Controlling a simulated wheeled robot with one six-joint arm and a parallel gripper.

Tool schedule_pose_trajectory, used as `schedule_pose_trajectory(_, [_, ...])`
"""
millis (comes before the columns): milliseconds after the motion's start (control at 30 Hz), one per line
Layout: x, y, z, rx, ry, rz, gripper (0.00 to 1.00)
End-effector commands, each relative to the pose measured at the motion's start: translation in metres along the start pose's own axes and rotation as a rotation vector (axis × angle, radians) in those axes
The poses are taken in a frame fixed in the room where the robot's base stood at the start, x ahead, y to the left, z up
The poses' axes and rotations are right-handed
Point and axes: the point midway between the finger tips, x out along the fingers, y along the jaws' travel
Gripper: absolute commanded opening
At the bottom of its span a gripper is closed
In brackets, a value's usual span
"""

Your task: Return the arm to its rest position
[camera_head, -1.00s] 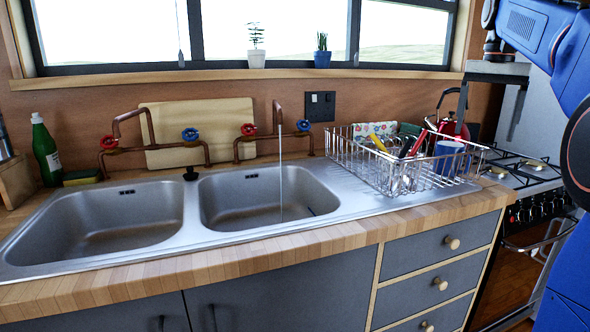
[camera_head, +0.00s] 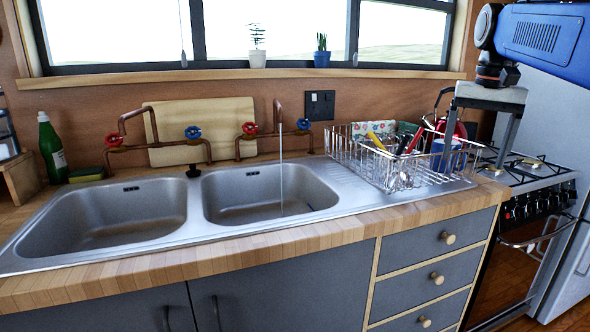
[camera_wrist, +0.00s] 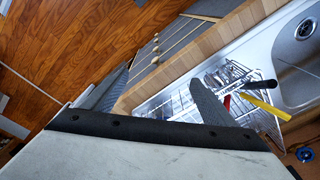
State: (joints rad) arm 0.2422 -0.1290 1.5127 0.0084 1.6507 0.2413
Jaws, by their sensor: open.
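My arm (camera_head: 545,40) reaches in from the upper right of the head view, with its blue link nearly level. My gripper (camera_head: 474,155) hangs from it with the fingers pointing down, apart and empty. In the head view it overlaps the right end of the wire dish rack (camera_head: 350,158) and the edge of the stove. The wrist view shows a dark finger in front of the rack (camera_wrist: 238,75); I cannot tell whether it touches anything there.
The rack holds utensils and a blue mug (camera_head: 440,160). A red kettle (camera_head: 462,130) stands behind my gripper. The double sink (camera_head: 110,220) has water running. A stove (camera_head: 530,180) stands right of the counter. Wooden floor (camera_wrist: 60,50) shows clear in the wrist view.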

Motion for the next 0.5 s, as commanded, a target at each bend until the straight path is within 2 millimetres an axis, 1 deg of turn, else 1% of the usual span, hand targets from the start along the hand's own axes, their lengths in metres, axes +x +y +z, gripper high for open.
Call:
schedule_pose_trajectory(33, [0.007, -0.002, 0.017, -0.023, 0.013, -0.004, 0.8])
schedule_pose_trajectory(267, [0.052, -0.007, 0.082, -0.132, 0.079, -0.024, 0.8])
schedule_pose_trajectory(467, [0.101, -0.005, 0.14, -0.225, 0.137, -0.042, 0.8])
schedule_pose_trajectory(500, [0.111, -0.004, 0.151, -0.244, 0.149, -0.045, 0.8])
